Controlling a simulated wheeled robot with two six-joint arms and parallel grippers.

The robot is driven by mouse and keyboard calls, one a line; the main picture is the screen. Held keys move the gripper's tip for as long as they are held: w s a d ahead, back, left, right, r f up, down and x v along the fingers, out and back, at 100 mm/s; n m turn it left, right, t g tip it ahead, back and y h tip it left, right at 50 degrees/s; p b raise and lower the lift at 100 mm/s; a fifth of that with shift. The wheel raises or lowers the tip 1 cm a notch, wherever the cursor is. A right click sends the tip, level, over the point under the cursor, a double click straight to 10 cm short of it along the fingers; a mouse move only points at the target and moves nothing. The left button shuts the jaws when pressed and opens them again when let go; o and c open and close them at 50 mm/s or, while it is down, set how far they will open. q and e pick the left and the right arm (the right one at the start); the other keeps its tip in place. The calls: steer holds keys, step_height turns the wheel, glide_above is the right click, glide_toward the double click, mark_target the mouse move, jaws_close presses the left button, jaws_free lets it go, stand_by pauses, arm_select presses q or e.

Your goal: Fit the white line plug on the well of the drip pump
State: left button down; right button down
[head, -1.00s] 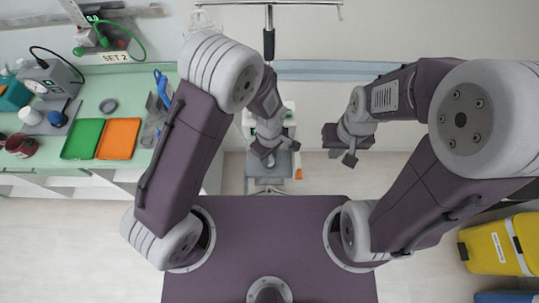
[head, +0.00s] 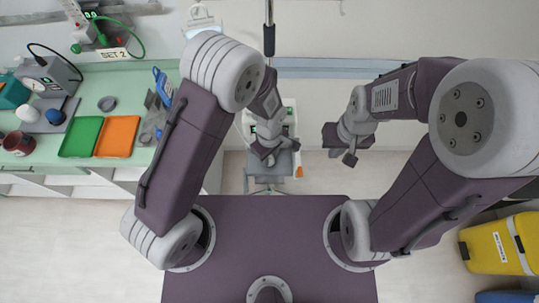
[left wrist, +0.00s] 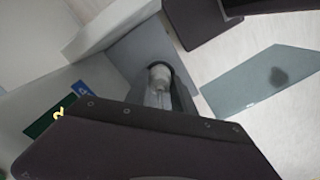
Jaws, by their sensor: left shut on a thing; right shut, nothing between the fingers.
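The drip pump (head: 290,112) is a pale unit with a green lit spot, partly hidden behind my left gripper in the head view. A grey plate (head: 285,166) shows at its front. My left gripper (head: 268,156) is over the pump, shut on the white line plug. In the left wrist view the plug (left wrist: 158,77) shows as a small whitish cylinder, its lower part between the grey fingers, against a grey surface (left wrist: 145,45). The well cannot be made out, nor whether the plug touches it. My right gripper (head: 349,159) is shut and empty, right of the pump.
A dark pole (head: 269,40) rises behind the pump. The green counter (head: 125,85) at left holds a green tray (head: 80,136), an orange tray (head: 117,136) and several devices. A yellow case (head: 490,247) stands at far right. Floor shows between the pump and the right gripper.

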arm_select(q)
steer(key=shift+f, duration=0.2)
stand_by(0.6)
steer(key=c, duration=1)
jaws_free()
steer(key=shift+o, duration=0.2)
step_height(320, 180, up, 7)
steer(key=p, duration=0.6)
steer(key=shift+r, duration=0.1)
